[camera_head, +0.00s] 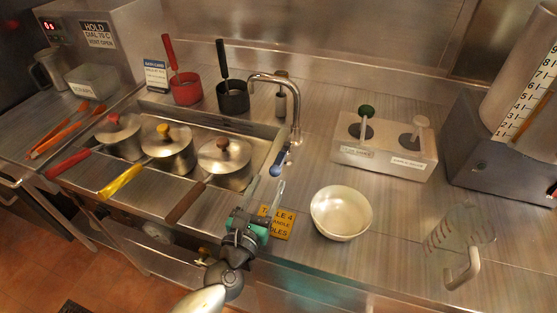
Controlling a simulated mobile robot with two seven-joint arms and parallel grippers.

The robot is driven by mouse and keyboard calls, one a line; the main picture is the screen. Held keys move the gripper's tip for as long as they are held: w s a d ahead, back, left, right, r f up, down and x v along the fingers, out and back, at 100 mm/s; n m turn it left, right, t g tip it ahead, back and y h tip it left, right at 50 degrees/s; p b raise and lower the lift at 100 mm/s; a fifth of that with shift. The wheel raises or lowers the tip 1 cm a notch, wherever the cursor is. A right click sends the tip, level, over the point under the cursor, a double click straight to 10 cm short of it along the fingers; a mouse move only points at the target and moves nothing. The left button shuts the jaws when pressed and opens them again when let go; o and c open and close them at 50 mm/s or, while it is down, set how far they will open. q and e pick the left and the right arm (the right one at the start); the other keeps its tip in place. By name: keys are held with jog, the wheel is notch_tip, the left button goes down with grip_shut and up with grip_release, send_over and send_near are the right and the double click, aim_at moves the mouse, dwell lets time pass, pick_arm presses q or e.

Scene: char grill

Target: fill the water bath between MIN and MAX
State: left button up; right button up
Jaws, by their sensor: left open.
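The water bath (262,131) is a steel well at the left, with three lidded pots sitting in it. The pots have red, yellow and brown handles. MIN and MAX marks and any water level cannot be made out. A chrome tap (297,105) with a curved spout stands at its right rear. The tap's blue-tipped lever (278,168) points toward the front. My left gripper (273,194) is open and empty, just in front of the lever. A clear measuring jug (458,238) stands at the right on the counter. My right gripper is not in view.
A steel holder with two pumps (385,153) stands behind the bowl. Red (185,88) and black (233,97) containers stand behind the bath. Counter between bowl and jug is clear.

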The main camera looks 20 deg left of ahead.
aim_at(275, 172)
pick_arm(q)
jog(key=w, duration=0.8)
jog(key=shift+w+d, duration=0.15)
grip_shut()
dwell(0.3)
dwell(0.9)
